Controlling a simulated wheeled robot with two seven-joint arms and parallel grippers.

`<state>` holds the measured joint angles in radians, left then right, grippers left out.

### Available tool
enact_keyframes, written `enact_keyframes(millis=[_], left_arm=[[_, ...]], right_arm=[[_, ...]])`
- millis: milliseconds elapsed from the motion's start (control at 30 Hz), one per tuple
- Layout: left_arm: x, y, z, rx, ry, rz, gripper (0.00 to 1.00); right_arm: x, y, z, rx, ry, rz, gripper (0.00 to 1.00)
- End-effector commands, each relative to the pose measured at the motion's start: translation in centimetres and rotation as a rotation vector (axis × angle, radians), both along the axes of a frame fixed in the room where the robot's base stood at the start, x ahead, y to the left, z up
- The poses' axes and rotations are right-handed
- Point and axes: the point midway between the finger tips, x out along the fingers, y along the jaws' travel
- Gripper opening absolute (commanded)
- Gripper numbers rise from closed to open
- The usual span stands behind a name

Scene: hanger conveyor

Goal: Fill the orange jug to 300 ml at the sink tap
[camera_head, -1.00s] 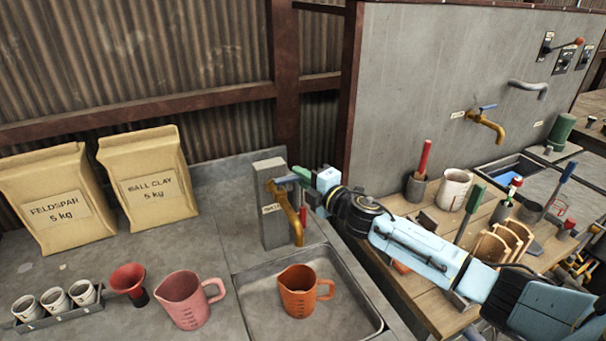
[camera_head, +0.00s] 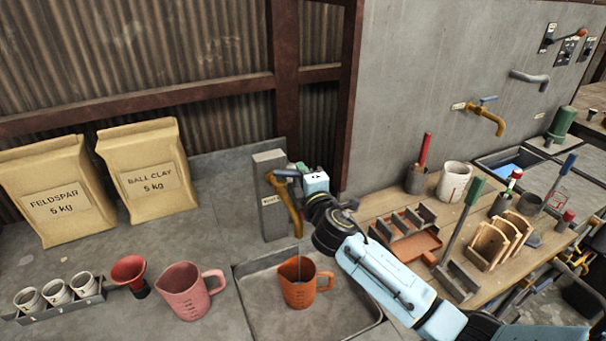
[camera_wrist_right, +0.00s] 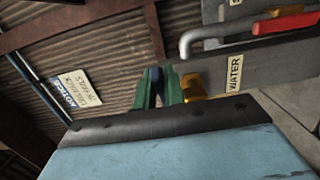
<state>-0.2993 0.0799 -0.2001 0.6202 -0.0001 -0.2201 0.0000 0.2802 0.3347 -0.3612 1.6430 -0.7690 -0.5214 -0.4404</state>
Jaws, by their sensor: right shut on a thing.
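The orange jug (camera_head: 298,296) stands upright in the sink basin (camera_head: 258,316), below the spout of the brass tap (camera_head: 291,212). A thin greyish stream runs from the spout into the jug's mouth. The water level against the jug's marks cannot be read. My right gripper (camera_head: 297,170) is at the tap's blue lever (camera_head: 281,174), on the tap's right side. In the right wrist view its green fingers (camera_wrist_right: 158,88) are shut on the lever, which is mostly hidden between them. The tap's brass body (camera_wrist_right: 193,86) shows beside the fingers. My left gripper is not in view.
A pink jug (camera_head: 187,293), a red funnel (camera_head: 129,270) and a rack of small cups (camera_head: 58,290) stand left of the basin. Two paper sacks (camera_head: 146,172) stand behind them. A wooden bench (camera_head: 375,206) with tools is at the right, under my right arm.

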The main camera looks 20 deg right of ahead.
Motion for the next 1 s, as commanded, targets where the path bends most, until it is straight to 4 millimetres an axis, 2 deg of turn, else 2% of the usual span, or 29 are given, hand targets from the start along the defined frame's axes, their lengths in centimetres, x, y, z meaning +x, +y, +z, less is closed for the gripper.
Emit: enact_keyframes(millis=[200, 233, 400, 767, 867, 1000], left_arm=[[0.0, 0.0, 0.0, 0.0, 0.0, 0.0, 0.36], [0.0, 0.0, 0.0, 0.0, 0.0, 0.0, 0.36], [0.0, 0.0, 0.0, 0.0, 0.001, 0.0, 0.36], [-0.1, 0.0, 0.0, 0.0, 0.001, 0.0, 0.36], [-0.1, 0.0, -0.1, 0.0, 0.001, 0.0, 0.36], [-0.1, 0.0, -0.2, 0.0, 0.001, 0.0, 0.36]], right_arm=[[0.0, 0.0, -0.1, 0.0, 0.001, 0.001, 0.0], [0.0, 0.0, -0.1, 0.0, 0.001, 0.001, 0.13], [0.0, 0.0, 0.0, 0.0, 0.001, 0.001, 0.33], [-0.5, 0.1, -0.1, 0.0, 0.001, 0.002, 0.33], [-1.6, 0.1, -0.1, -0.001, 0.001, 0.001, 0.33], [-4.2, 0.4, -0.2, 0.001, 0.002, 0.002, 0.33]])
